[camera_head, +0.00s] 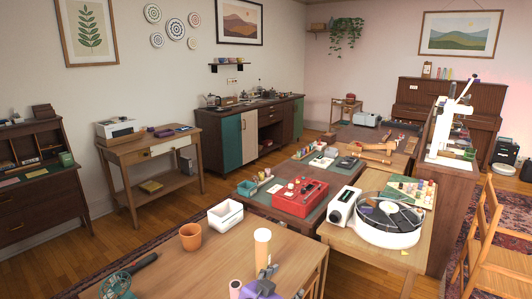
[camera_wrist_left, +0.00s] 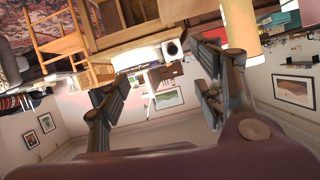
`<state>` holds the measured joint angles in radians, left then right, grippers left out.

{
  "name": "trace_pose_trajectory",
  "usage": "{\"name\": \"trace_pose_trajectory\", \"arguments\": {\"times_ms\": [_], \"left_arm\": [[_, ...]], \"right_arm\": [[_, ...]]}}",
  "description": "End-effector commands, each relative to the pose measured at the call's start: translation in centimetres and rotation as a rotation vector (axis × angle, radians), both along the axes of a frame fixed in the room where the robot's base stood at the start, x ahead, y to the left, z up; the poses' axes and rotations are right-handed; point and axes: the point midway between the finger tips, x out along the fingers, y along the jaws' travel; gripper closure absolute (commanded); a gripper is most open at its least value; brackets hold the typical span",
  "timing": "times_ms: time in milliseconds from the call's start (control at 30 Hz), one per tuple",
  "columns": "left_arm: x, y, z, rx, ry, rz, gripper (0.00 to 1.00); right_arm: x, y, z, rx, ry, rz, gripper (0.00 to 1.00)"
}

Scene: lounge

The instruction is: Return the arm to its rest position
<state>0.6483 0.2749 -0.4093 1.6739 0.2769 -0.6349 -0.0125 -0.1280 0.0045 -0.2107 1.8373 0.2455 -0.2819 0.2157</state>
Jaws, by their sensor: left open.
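The same cylinder (camera_wrist_left: 240,32) shows beyond the right finger in that view, which sees the room upside down. Most of my left arm is out of the picture. My right gripper is not in view.
Wooden floor lies open at left.

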Motion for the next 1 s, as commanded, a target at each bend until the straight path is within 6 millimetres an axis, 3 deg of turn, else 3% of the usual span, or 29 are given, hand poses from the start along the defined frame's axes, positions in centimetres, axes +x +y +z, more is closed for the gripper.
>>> {"name": "trace_pose_trajectory", "arguments": {"times_ms": [367,467,600,700,800,900,1000], "left_arm": [[-15.3,12.8,-7.5,-0.052,0.049,0.286,0.39],[-20.5,16.2,-9.5,-0.032,0.097,0.363,0.39],[-28.9,20.5,-12.6,0.007,0.206,0.467,0.39],[-34.6,22.6,-14.6,0.025,0.292,0.526,0.39],[-39.1,23.6,-16.2,0.041,0.361,0.560,0.39],[-41.8,24.0,-17.0,0.050,0.405,0.577,0.39],[-43.1,24.2,-17.4,0.056,0.423,0.582,0.39]], "right_arm": [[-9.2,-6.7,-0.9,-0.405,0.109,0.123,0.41],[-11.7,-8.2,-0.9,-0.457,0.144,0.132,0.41],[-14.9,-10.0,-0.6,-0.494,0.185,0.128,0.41],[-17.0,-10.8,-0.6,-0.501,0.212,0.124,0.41],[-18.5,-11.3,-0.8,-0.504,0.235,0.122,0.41],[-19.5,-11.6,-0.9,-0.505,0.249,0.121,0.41],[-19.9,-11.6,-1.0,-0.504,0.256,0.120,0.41]]}}
